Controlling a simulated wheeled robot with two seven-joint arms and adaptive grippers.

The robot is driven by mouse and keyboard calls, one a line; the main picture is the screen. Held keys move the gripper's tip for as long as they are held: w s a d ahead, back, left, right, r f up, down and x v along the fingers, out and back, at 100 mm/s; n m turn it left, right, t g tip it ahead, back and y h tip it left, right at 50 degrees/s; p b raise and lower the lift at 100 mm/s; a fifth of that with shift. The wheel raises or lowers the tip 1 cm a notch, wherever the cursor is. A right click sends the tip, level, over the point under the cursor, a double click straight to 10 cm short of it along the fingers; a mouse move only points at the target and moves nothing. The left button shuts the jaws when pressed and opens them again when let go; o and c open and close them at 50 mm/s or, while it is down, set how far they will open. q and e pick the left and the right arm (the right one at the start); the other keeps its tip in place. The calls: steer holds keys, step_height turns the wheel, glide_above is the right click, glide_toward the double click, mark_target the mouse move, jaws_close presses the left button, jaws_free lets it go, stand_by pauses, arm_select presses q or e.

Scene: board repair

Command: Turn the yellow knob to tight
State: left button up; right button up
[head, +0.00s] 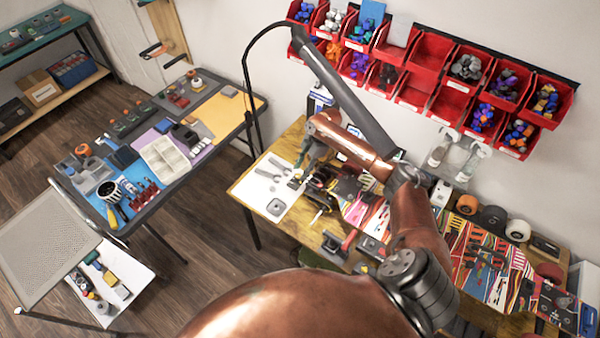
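My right arm reaches up from the bottom and bends left over the wooden workbench (258,184). My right gripper (302,170) points down above the bench's left part, beside dark tools and parts (320,190). Its fingers are small and dark here, and I cannot tell whether they are open or touching anything. I cannot make out the yellow knob; it may be hidden by the gripper or the clutter. My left gripper is not in view.
A black lamp arm (345,100) hangs over the bench. Red bins (425,55) line the wall behind. A white sheet (262,195) with tools lies at the bench's left end. Clear bottles (440,150) and wheels (492,218) stand at right. A cluttered side table (240,110) stands left.

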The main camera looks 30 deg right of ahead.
steer(key=v, duration=1)
